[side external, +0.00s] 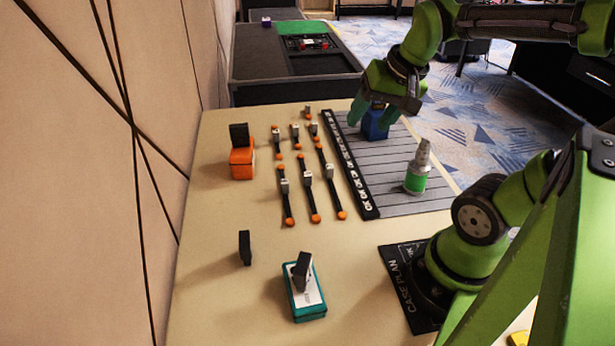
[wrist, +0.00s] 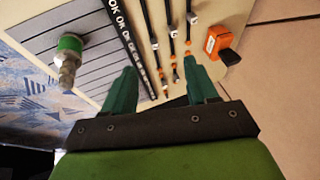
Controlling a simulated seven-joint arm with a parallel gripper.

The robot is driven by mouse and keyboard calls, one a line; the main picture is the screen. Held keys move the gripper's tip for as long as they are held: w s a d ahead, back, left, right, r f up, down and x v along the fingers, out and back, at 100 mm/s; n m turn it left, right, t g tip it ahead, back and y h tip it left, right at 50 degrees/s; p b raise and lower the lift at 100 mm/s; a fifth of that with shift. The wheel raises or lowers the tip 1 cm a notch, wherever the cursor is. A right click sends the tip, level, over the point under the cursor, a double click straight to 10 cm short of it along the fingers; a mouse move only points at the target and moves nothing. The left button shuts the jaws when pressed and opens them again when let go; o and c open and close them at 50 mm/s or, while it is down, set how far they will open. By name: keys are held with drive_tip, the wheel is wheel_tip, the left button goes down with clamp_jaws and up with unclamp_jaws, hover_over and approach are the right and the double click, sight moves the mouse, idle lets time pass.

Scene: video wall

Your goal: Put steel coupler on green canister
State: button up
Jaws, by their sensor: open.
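The green canister (side external: 415,182) stands upright on the grey slatted mat. A grey, tapering metallic piece, which looks like the steel coupler (side external: 422,153), sits upright on top of it. In the wrist view the canister (wrist: 70,45) is at the upper left, with the coupler (wrist: 67,75) pointing down the picture. My gripper (side external: 371,117) is above the far part of the mat, apart from the canister and coupler. Its two teal fingers are spread in the wrist view (wrist: 160,66), with nothing held between them.
Several dark rods with orange ends (side external: 307,190) lie left of the lettered black strip (side external: 348,165). An orange box (side external: 242,163) and a teal box (side external: 309,305) stand left and front.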

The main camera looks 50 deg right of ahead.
drive_tip(key=a+r+n+t+y, duration=0.1)
drive_tip(key=a+n+t+y, duration=0.1)
drive_tip(key=a+n, duration=0.3)
drive_tip(key=a, duration=0.4)
drive_tip(key=shift+a+y, duration=0.3)
drive_tip(key=shift+s, duration=0.1)
idle(0.4)
